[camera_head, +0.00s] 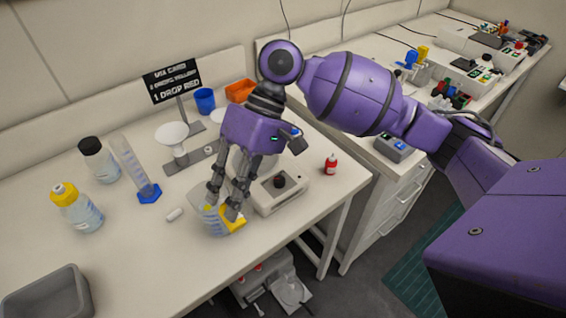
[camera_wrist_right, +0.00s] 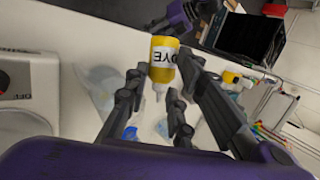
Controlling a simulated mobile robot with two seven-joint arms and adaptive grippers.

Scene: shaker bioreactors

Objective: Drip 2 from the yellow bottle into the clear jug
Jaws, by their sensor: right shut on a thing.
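My right gripper (camera_head: 223,208) is shut on the yellow bottle (camera_head: 236,216), low over the bench front. In the right wrist view the yellow bottle (camera_wrist_right: 164,62), marked DYE, is between the fingers with its pale nozzle toward the picture's bottom. The clear jug (camera_head: 208,222) is right behind or beside the fingers and partly hidden. A faint clear shape in the wrist view may be the same jug. I cannot tell whether the nozzle is over its mouth. No drop shows. A purple and black part at the wrist view's top may be my left gripper; its jaws are unclear.
A measuring cylinder (camera_head: 134,168), a yellow-capped bottle (camera_head: 77,208) and a black-capped bottle (camera_head: 99,160) stand left. A sign (camera_head: 172,82) is behind. Bench front left of the jug is mostly clear.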

